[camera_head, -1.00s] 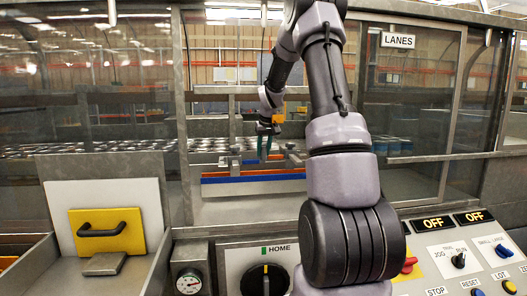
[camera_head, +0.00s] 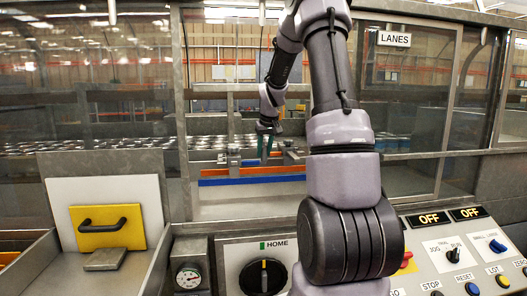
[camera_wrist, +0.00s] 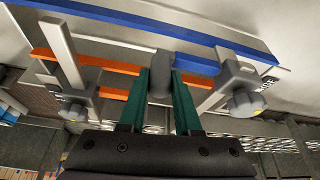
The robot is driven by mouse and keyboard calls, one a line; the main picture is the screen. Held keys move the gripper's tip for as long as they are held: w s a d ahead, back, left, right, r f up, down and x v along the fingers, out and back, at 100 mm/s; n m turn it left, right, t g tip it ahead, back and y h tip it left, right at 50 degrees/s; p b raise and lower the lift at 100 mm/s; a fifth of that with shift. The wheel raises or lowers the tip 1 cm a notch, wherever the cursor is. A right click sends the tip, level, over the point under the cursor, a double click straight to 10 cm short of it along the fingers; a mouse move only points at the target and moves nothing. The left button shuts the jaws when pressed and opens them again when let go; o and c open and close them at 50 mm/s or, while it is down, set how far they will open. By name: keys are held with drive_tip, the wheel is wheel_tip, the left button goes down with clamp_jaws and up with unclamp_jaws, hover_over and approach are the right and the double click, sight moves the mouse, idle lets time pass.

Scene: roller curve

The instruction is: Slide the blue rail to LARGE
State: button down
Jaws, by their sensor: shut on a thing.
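The blue rail (camera_head: 253,181) runs crosswise behind the window opening, in front of an orange rail (camera_head: 275,170). In the wrist view the blue rail (camera_wrist: 150,28) crosses the top of the picture, and the orange rail (camera_wrist: 118,65) lies below it. My gripper (camera_wrist: 160,80) has green fingers shut on a grey upright handle (camera_wrist: 160,66) close to the blue rail. Whether the handle joins the rail is hard to see. In the head view my gripper (camera_head: 265,147) is above the rails. A label beside the right bracket is mostly hidden, and I cannot read LARGE.
Grey clamp brackets with knobs stand left (camera_wrist: 75,105) and right (camera_wrist: 243,100) of my fingers. Metal frame posts and glass panels border the opening. A control panel (camera_head: 455,255) and a yellow plate with a black handle (camera_head: 105,228) are in front.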

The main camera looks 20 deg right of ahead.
drive_tip(key=shift+s+f, duration=0.1)
drive_tip(key=shift+s, duration=0.1)
drive_tip(key=c, duration=0.6)
unclamp_jaws()
drive_tip(key=v, duration=1.1)
drive_tip(key=s+a+r+m+t, duration=0.1)
drive_tip(key=s+a+r, duration=0.5)
drive_tip(key=s+a, duration=0.45)
drive_tip(key=s+a+m+y, duration=0.1)
drive_tip(key=s+a, duration=0.2)
drive_tip(key=s, duration=0.5)
drive_tip(key=s+a+f+t+y, duration=0.1)
drive_tip(key=s+a, duration=0.2)
drive_tip(key=s, duration=0.6)
drive_tip(key=shift+s+f+m+t+y, duration=0.3)
drive_tip(key=shift+m, duration=0.1)
